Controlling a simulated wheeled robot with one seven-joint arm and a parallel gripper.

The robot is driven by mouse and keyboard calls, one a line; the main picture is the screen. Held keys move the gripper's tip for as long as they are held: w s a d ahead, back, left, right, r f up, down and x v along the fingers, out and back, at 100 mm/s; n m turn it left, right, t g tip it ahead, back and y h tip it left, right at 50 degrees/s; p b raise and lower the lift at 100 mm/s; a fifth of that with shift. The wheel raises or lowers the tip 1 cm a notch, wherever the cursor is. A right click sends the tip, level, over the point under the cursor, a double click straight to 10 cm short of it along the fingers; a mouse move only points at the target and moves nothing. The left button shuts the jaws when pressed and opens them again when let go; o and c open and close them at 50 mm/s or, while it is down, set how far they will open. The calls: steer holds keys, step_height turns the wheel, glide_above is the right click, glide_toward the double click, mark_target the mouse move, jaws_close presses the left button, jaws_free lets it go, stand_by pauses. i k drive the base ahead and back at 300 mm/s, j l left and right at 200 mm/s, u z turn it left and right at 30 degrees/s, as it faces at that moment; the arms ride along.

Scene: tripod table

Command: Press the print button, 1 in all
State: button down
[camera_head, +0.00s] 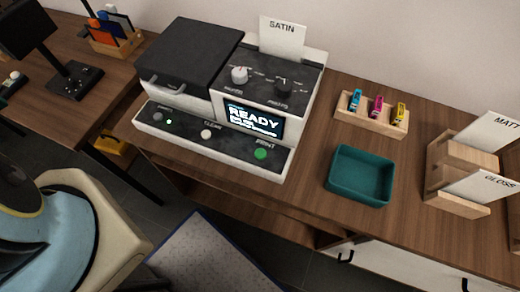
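The printer (150,134) is a white machine with a dark lid, standing on the wooden desk. Its print button (260,154) is a round green button at the right end of the front panel, under a label that seems to read PRINT. The screen (253,120) just above shows READY in large letters; the smaller lines are hard to read. A white button (206,134) sits mid-panel, and a grey one with a small green light is at the left. My gripper is not in view, and nothing covers the print button.
A teal tray (338,192) stands right of the printer, below a wooden holder (370,122) with three coloured cartridges. Paper stands labelled MATT and GLOSS (462,210) are at the far right. A SATIN sheet (282,38) rises from the printer's back.

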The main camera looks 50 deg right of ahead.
mark_target(260, 154)
steer(key=i+j, duration=0.2)
steer(key=j, duration=0.15)
steer(key=i+j, duration=0.2)
steer(key=j, duration=0.2)
steer(key=z, duration=2.05)
